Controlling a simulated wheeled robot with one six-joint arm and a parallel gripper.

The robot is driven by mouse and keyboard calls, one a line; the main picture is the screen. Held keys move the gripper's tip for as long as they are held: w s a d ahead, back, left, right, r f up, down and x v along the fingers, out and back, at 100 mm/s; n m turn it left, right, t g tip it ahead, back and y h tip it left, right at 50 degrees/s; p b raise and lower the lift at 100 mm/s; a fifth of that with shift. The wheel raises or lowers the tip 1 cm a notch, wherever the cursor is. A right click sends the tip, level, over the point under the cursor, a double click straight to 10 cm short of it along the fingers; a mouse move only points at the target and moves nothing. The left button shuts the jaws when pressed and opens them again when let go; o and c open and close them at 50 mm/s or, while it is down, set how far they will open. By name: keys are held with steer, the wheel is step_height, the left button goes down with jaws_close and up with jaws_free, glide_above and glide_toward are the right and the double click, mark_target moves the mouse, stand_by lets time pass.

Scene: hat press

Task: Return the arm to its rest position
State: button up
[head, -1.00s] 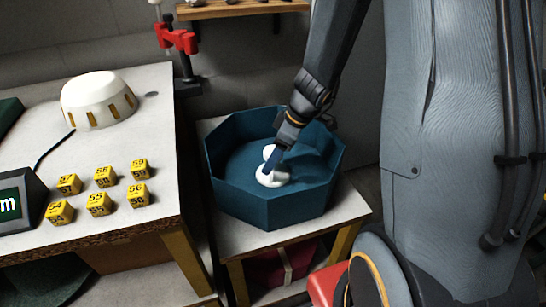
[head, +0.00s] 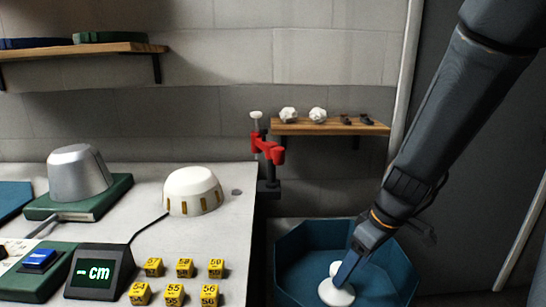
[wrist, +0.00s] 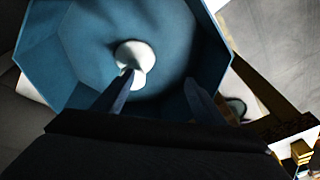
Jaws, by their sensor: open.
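My arm comes down from the upper right in the head view. My gripper (head: 346,276) points down into the blue octagonal bin (head: 300,255). A white rounded thing with a smaller knob-like part (head: 337,293) lies in the bin at the gripper's tip. In the wrist view, my gripper (wrist: 160,95) has its two dark fingers spread apart with nothing between them. The white thing (wrist: 138,50) lies on the bin floor beyond the left finger, which overlaps it in the picture. I cannot tell whether they touch.
A red clamp (head: 268,148) and a wooden shelf (head: 330,128) are behind the bin.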

steer(key=s+r+m+g+h+p, duration=0.1)
steer(key=s+r+m+h+p, duration=0.2)
steer(key=s, duration=0.9)
steer(key=shift+a+r+m+p, duration=0.15)
steer(key=shift+r+m+p, duration=1.05)
steer(key=shift+r+m, duration=1.25)
